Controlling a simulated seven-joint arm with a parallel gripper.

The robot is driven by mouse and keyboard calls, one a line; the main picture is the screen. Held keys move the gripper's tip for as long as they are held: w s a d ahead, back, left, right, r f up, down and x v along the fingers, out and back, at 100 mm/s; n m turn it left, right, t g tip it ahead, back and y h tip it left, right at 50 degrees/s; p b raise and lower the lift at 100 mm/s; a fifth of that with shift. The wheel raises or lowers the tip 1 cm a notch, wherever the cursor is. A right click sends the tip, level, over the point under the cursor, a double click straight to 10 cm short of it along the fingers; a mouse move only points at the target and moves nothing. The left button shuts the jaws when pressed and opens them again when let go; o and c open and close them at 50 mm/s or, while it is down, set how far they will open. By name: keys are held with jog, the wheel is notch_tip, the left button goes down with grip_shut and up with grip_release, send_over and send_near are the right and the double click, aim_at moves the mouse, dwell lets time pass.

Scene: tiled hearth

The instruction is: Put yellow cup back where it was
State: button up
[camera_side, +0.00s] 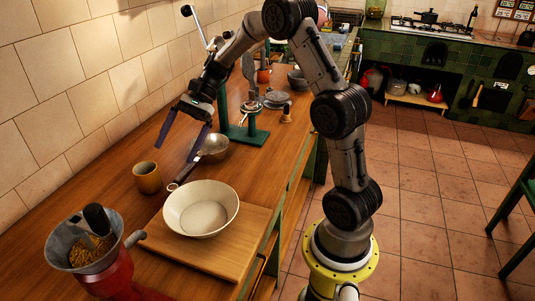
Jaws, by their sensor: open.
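The yellow cup (147,178) stands upright on the wooden counter, left of the white bowl. My gripper (180,146) is above the counter, up and to the right of the cup in the picture. Its two dark fingers are spread apart with nothing between them. The gripper is apart from the cup. No mark of the cup's earlier place shows.
A white bowl (201,207) sits on a wooden board (226,252). A metal pan (213,148) lies near my right fingertip. A red grinder (108,275) stands at the front left. A green stand (247,134) and several utensils are behind. The tiled wall (60,100) borders the counter's left.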

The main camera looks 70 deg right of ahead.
jog(key=s+a+r+n+h, duration=0.3)
jog(key=s+n, duration=0.1)
jog(key=s, duration=0.3)
jog(key=s+a+r+n+h, duration=0.2)
jog(key=s+a+r+n, duration=0.15)
jog(key=s, duration=0.25)
jog(key=s+d+n+t+h, duration=0.2)
jog(key=s+n+t+h, duration=0.1)
jog(key=s+n, duration=0.6)
jog(key=shift+s+d+f+h, duration=0.2)
jog(key=shift+s+h, duration=0.6)
jog(key=shift+s, duration=1.1)
